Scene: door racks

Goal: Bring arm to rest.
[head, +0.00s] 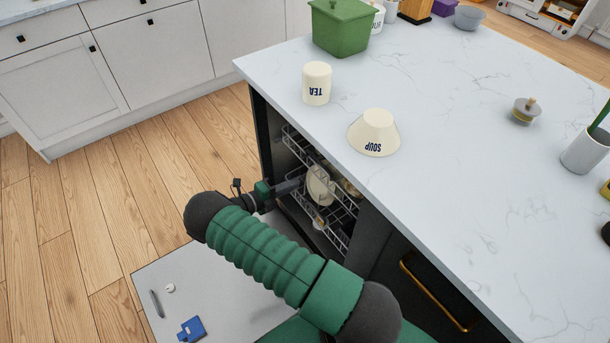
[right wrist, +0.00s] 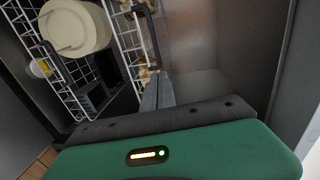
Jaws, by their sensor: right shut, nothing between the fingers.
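My right arm crosses the lower middle of the head view. Its gripper (head: 298,184) reaches into the open dishwasher, beside the wire rack (head: 335,215). In the right wrist view the gripper's fingers (right wrist: 157,80) are together with nothing between them. They point into the dishwasher's interior, close to the rack's wire edge (right wrist: 128,45). A cream plate (right wrist: 75,30) stands in the rack, left of the fingers; the plate also shows in the head view (head: 318,186). I cannot tell whether the fingers touch the rack. My left gripper is not in view.
The dishwasher's lowered door (head: 235,300) lies below my arm, with a blue item (head: 191,328) on it. The marble counter (head: 460,150) overhangs the opening. A TEA cup (head: 317,83) and an upturned SOUP bowl (head: 374,133) stand near its edge. Open floor (head: 90,220) lies left.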

